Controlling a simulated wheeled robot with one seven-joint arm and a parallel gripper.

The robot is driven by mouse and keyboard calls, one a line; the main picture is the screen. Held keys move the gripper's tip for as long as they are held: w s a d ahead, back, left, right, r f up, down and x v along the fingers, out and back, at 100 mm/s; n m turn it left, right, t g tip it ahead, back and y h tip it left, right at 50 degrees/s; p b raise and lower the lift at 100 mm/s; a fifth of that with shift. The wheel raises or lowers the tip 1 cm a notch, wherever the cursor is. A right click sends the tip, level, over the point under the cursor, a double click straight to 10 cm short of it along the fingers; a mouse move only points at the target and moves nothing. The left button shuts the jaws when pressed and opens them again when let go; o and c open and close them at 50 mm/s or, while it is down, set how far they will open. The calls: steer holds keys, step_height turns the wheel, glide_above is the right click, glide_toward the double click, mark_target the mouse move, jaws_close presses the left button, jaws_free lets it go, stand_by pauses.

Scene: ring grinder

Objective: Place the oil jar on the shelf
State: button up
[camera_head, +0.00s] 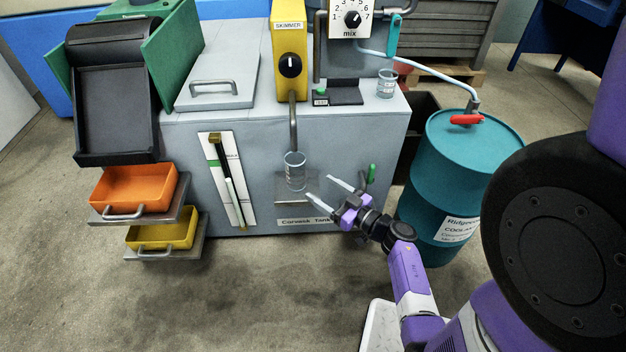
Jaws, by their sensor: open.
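A clear glass jar (294,172) is upright below the yellow skimmer's spout, and appears to stand on the small grey shelf (283,196) on the tank's front. A second clear jar (386,86) stands on the tank top at the right, by the mix dial. I cannot tell from labels which one is the oil jar. My gripper (319,187) is open, with nothing visible between its fingers. Its fingertips point towards the shelf, just right of the lower jar, and appear apart from it.
The yellow skimmer (290,55) has its spout (293,125) above the lower jar. A teal coolant drum (455,165) stands right of the grey tank (180,135). Orange (130,190) and yellow (160,235) trays are at the left. The floor in front is clear.

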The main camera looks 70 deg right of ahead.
steer(key=s+a+r+n+t+y, duration=0.1)
steer(key=a+r, duration=0.2)
steer(key=a, duration=0.7)
steer(key=a+r+n+y, duration=0.1)
steer(key=a+r+n, duration=0.15)
steer(key=a, duration=0.75)
steer(key=s+a+r+g+y, duration=0.1)
steer(key=s+a+r, duration=0.2)
steer(key=a, duration=0.3)
steer(key=s+a+r+g+y, duration=0.1)
steer(key=s+a+r+y, duration=0.1)
steer(key=s+a+r, duration=0.2)
steer(key=s+a+r+n+y, duration=0.1)
steer(key=s+a+r, duration=0.3)
steer(key=a, duration=0.4)
steer(key=shift+s+a+r+g+y, duration=0.15)
steer(key=shift+r+g+y, duration=0.1)
steer(key=shift+g+y, duration=0.2)
step_height(320, 180, up, 24)
steer(key=p, duration=2.3)
steer(key=shift+f+p, duration=0.2)
steer(key=shift+p, duration=0.1)
